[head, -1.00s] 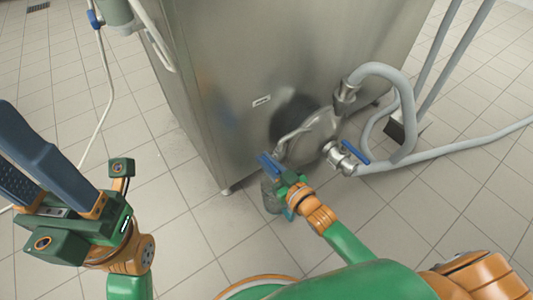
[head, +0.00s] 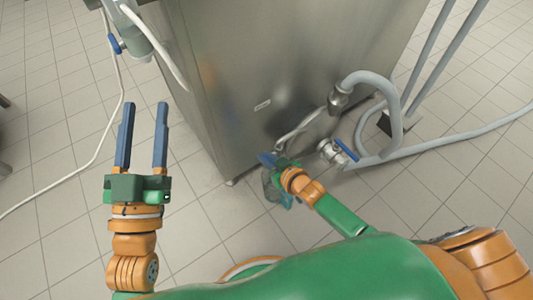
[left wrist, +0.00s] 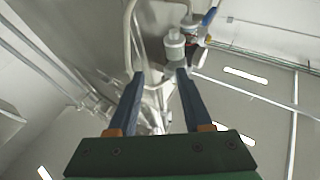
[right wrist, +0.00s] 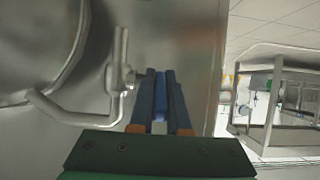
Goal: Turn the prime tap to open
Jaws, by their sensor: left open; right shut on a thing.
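My right gripper (head: 274,166) is low by the front of the steel machine (head: 255,70). In the right wrist view its fingers (right wrist: 160,75) are shut on a blue lever (right wrist: 160,97), beside a metal pipe fitting (right wrist: 122,72). I cannot tell from a label whether this is the prime tap. My left gripper (head: 143,108) is open and empty over the floor, left of the machine, fingers pointing up in the picture. Another blue-handled tap (head: 115,44) sits at the machine's upper left corner; its blue handle also shows in the left wrist view (left wrist: 209,16).
A valve with a blue handle (head: 345,150) and a thick grey hose (head: 375,80) are right of my right gripper. A thin white hose (head: 106,135) runs down the left side. The tiled floor (head: 55,215) at left is mostly clear.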

